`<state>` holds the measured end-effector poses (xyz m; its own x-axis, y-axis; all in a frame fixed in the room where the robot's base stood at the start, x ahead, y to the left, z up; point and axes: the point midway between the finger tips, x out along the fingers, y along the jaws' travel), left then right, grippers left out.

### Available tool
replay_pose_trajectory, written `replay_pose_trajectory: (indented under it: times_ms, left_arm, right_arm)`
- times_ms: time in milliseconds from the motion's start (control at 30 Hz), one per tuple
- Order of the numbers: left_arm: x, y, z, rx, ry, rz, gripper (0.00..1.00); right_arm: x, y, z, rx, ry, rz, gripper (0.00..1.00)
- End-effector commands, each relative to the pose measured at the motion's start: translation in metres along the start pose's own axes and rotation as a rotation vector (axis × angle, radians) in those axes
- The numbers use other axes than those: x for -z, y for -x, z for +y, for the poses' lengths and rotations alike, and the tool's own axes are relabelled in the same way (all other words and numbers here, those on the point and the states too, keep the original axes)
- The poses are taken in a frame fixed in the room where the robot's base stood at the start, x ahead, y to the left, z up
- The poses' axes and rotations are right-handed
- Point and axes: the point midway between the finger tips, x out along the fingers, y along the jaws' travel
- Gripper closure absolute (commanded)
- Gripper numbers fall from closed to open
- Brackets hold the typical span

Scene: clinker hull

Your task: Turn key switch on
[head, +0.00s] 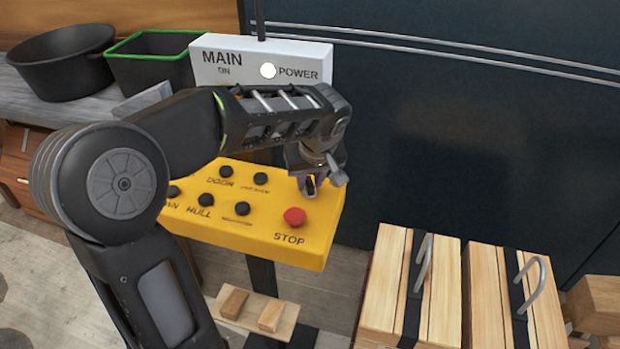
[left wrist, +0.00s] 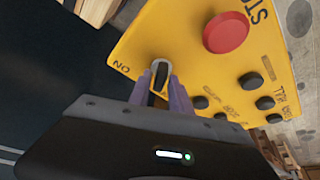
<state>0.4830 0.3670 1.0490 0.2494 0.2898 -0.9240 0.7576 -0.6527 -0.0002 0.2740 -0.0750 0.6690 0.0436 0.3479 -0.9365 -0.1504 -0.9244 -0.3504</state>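The yellow control box (head: 250,215) stands in the middle of the head view, with several black buttons and a red STOP button (head: 294,217). The key switch (left wrist: 160,74) is near the box's edge by the ON label in the left wrist view. In the head view it is mostly hidden by my left gripper (head: 310,187). The fingers of my left gripper (left wrist: 160,88) are on both sides of the key, close against it, and look shut on it. A white MAIN POWER panel (head: 240,62) behind has a round white lamp (head: 268,70). My right gripper is not in view.
A black round tub (head: 62,65) and a green-rimmed black bin (head: 150,65) stand on a bench at the left. Wooden crates with metal handles (head: 392,285) stand at the lower right. A dark hull wall (head: 470,130) fills the back right.

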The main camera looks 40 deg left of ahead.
Motion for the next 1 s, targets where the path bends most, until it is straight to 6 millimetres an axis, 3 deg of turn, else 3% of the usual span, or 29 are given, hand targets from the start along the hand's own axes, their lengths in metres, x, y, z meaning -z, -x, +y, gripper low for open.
replay_pose_trajectory:
  times_ms: [267, 1000]
  left_arm:
    - [0.0001, 0.0003, 0.0001, 0.000, 0.000, 0.000, 1.00]
    - [0.0002, 0.0004, -0.0001, -0.024, -0.052, 0.002, 1.00]
  right_arm:
    - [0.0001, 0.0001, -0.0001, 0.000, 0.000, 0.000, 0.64]
    - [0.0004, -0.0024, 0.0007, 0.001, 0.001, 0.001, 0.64]
